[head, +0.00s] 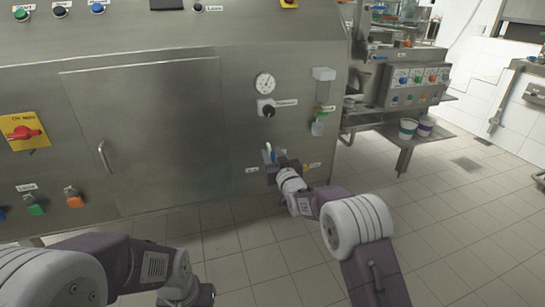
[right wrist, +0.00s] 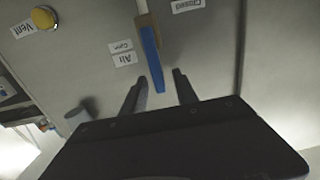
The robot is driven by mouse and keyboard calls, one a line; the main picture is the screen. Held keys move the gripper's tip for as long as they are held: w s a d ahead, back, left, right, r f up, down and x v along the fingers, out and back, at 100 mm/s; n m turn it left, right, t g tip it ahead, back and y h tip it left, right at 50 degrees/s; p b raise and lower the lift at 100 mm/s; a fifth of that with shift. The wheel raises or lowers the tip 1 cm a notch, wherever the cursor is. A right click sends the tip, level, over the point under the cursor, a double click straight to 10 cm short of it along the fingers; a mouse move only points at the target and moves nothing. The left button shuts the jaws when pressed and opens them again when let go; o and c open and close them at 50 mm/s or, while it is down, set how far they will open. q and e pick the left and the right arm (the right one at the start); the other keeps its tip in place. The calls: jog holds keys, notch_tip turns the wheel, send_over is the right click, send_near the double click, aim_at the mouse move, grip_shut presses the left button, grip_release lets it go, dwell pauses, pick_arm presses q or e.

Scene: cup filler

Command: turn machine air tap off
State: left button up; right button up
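The air tap has a blue lever handle (right wrist: 151,58) on a brass-coloured base, low on the machine's steel front panel. In the right wrist view, labels reading "Air", "Open" and "Closed" show upside down around it. It also shows in the head view as a small blue piece (head: 267,153), partly covered by my right gripper (head: 273,163). In the right wrist view my right gripper (right wrist: 159,86) is open. The free end of the lever reaches between its two fingertips, with a gap on each side. My left arm shows at the lower left of the head view, but its fingers are out of frame.
A yellow vent knob (right wrist: 44,17) is close to the tap. Above are a pressure gauge (head: 264,83) and a black regulator knob (head: 268,110). A closed cabinet door (head: 150,135) is to the left. A shelf with cups (head: 407,129) stands right; the tiled floor is clear.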

jog(key=shift+w, duration=0.15)
grip_shut()
dwell(1.4)
